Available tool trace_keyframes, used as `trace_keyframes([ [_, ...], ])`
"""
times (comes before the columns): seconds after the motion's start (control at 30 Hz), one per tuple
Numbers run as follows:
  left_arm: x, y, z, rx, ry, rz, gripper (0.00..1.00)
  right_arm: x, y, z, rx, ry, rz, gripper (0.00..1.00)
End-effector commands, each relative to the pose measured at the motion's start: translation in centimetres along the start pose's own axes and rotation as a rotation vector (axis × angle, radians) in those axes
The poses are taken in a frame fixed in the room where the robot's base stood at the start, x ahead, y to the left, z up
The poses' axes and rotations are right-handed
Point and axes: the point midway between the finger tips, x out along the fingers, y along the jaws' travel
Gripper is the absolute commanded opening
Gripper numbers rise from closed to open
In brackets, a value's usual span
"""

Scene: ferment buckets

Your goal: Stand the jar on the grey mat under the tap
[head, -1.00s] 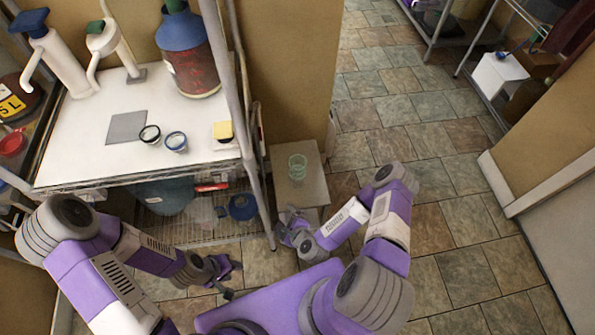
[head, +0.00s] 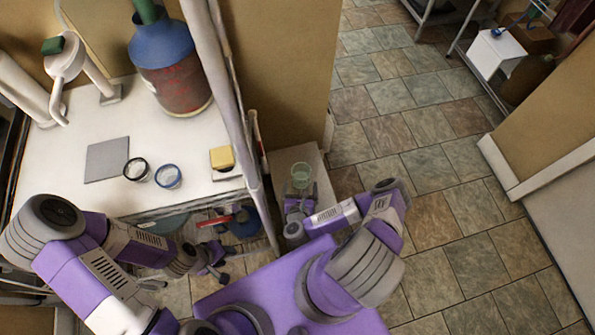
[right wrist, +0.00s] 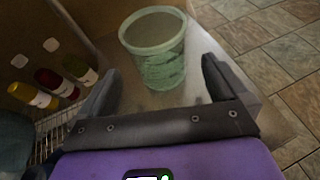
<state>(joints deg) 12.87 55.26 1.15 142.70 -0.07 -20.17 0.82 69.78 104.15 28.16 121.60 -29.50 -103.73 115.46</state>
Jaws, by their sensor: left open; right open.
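A pale green, see-through jar (head: 301,173) stands upright on a small pale stand (head: 318,210) beside the white counter. My right gripper (head: 298,203) is open just in front of it. In the right wrist view the jar (right wrist: 155,50) stands ahead of the spread fingers (right wrist: 160,85), with its base close to the fingertips; touching cannot be told. The grey mat (head: 107,160) lies bare and flat on the counter at left. A white tap (head: 64,65) with a green top is behind it. My left gripper (head: 218,262) is open and empty, low by the counter's front edge.
Two small round jars or lids (head: 167,177) lie right of the mat. A yellow sponge (head: 221,158) lies near the counter's right edge. A blue-topped bucket (head: 172,75) stands behind. A metal post (head: 215,80) rises between counter and stand. Tiled floor is open at right.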

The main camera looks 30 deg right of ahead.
Motion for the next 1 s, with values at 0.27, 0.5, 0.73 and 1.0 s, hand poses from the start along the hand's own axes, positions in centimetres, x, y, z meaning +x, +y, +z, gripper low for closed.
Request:
trace_keyframes([
  [0.27,1.8,-0.7,-0.1,-0.001,-0.001,0.0,0.43,4.0,0.2,0.1,-0.003,-0.005,0.0,1.0],
  [0.5,2.2,-0.9,-0.1,-0.001,0.0,0.0,0.43,6.0,0.2,0.3,-0.001,0.0,0.001,1.0],
  [0.73,2.2,-0.8,-0.1,0.0,0.0,0.0,0.43,6.0,0.2,0.3,-0.001,0.0,0.001,0.94],
  [1.0,2.2,-0.8,-0.1,0.0,0.0,0.0,0.43,6.0,0.2,0.3,-0.001,0.0,0.001,0.53],
])
